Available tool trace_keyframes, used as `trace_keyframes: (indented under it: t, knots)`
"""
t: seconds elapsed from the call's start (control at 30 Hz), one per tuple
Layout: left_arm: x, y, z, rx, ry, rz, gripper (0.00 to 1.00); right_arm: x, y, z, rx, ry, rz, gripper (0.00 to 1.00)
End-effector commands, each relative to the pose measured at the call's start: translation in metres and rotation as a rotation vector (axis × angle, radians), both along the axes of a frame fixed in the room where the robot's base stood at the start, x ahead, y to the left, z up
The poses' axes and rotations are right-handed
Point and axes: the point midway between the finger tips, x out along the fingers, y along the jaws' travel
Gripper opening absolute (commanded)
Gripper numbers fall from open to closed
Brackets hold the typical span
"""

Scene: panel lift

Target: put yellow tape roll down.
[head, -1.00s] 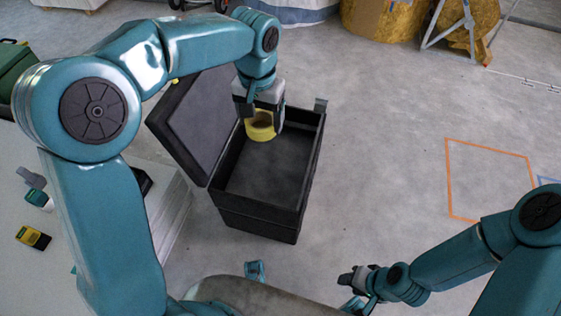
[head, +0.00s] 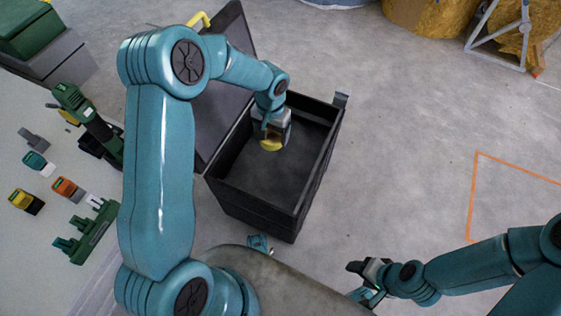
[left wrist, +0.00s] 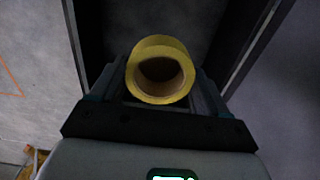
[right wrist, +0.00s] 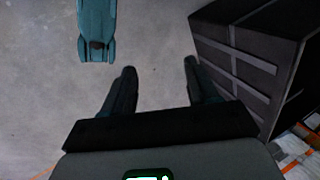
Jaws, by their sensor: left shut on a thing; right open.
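The yellow tape roll (head: 271,145) is in my left gripper (head: 274,138), inside the open black box (head: 268,212). In the left wrist view the tape roll (left wrist: 160,70) sits between the two fingers, its brown core hole facing the camera. The gripper is shut on it. I cannot tell whether the roll touches the box floor. My right gripper (head: 368,272) is low at the bottom right of the head view, apart from the box. In the right wrist view its fingers (right wrist: 160,88) are spread with nothing between them.
The box lid (head: 222,85) stands open on the left. A pale table at the left holds a green drill (head: 88,115), a yellow-black tool (head: 26,201), an orange-grey piece (head: 68,188) and a green rack (head: 88,232). The floor to the right is clear, with an orange outline (head: 474,195).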

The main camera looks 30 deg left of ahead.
Motion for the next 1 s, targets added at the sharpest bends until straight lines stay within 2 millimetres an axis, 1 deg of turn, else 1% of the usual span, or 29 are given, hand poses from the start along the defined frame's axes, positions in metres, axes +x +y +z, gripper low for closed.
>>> trace_keyframes:
  t: [0.03, 0.17, 0.2, 0.4, 0.5, 0.6, 0.77, 0.83, 1.0]
  knots:
    - [-0.003, 0.002, -0.012, -0.002, 0.003, 0.001, 0.45, 0.0, 0.0, -0.004, 0.0, -0.001, -0.001, 0.59]
    - [-0.005, 0.002, -0.044, -0.004, 0.004, 0.0, 0.45, 0.002, -0.002, -0.015, -0.002, -0.004, -0.007, 0.59]
    - [-0.006, 0.002, -0.057, -0.004, 0.005, 0.0, 0.45, 0.003, -0.002, -0.019, -0.002, -0.005, -0.01, 0.59]
    - [-0.005, 0.001, -0.117, -0.003, 0.004, -0.001, 0.45, 0.007, -0.006, -0.038, -0.005, -0.012, -0.027, 0.59]
    - [-0.004, 0.001, -0.141, -0.004, 0.002, 0.0, 0.45, 0.009, -0.008, -0.046, -0.007, -0.016, -0.035, 0.59]
    - [-0.003, 0.0, -0.158, -0.003, 0.002, 0.001, 0.45, 0.01, -0.01, -0.05, -0.007, -0.019, -0.04, 0.59]
    - [-0.001, 0.0, -0.169, -0.003, -0.001, 0.0, 0.45, 0.011, -0.01, -0.052, -0.008, -0.019, -0.043, 0.59]
    - [-0.001, 0.0, -0.176, -0.003, 0.0, 0.0, 0.45, 0.012, -0.011, -0.055, -0.009, -0.021, -0.045, 0.59]
    - [-0.001, 0.0, -0.205, -0.003, 0.002, 0.0, 0.45, 0.014, -0.013, -0.067, -0.011, -0.027, -0.052, 0.59]
